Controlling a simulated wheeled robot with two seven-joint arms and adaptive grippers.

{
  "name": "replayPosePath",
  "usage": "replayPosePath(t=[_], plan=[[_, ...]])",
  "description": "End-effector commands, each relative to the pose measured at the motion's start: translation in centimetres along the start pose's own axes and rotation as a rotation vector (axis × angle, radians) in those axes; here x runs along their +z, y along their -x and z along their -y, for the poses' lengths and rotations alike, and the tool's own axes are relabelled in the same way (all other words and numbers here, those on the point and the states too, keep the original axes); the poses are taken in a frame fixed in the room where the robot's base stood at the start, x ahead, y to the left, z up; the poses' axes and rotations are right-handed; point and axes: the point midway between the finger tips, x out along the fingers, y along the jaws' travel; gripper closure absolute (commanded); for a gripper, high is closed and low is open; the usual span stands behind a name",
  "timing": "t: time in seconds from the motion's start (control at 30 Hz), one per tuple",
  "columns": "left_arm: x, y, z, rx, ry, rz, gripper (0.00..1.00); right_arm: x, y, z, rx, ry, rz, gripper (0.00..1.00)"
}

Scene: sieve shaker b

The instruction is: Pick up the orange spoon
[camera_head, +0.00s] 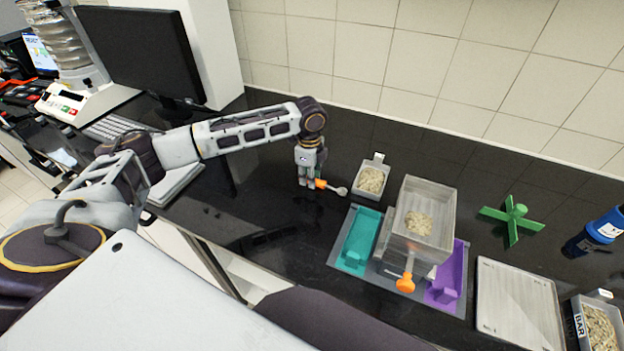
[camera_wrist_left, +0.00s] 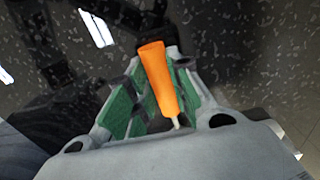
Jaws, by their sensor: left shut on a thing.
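The orange spoon shows in the head view with its orange handle (camera_head: 321,184) at my left gripper (camera_head: 309,180) and its pale bowl (camera_head: 342,191) pointing right. The gripper is shut on the handle, close above the black counter; I cannot tell whether the spoon touches the counter. In the left wrist view the orange handle (camera_wrist_left: 160,80) lies between the green finger pads of the left gripper (camera_wrist_left: 155,92). The bowl is hidden there. My right gripper is not in view.
A small container of flakes (camera_head: 371,180) stands just right of the spoon. A grey box (camera_head: 428,190) with flakes and an orange knob (camera_head: 405,284) stands between teal (camera_head: 357,240) and purple (camera_head: 447,290) trays. A green cross (camera_head: 512,219) lies farther right. The monitor (camera_head: 140,50) is at left.

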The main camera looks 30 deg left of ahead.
Motion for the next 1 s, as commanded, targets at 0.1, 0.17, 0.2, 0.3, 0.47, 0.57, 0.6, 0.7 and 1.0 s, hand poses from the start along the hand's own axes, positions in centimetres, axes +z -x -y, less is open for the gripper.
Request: replayPosePath(t=[0.1,0.17,0.2,0.3,0.47,0.57,0.6,0.7,1.0], plan=[[0.0,0.5,0.0,-0.001,0.000,-0.001,1.00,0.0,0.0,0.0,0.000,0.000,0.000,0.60],[0.0,0.9,0.0,-0.001,0.000,0.000,1.00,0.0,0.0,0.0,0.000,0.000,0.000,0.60],[0.0,1.2,0.0,-0.001,0.000,0.000,1.00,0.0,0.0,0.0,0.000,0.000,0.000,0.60],[0.0,2.3,0.1,-0.002,0.000,-0.002,1.00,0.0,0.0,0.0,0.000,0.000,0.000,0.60],[0.0,4.7,0.1,-0.003,0.000,-0.001,1.00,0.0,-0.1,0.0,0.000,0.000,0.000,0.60],[0.0,6.2,0.1,-0.002,-0.001,-0.001,1.00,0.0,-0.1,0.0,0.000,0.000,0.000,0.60],[-0.1,6.8,0.1,-0.002,0.000,-0.002,1.00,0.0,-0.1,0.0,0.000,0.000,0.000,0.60],[0.0,8.1,0.1,-0.002,0.000,-0.001,1.00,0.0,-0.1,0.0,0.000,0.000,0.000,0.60],[0.0,9.9,0.0,0.000,0.001,-0.001,1.00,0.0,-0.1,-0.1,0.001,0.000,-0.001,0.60]])
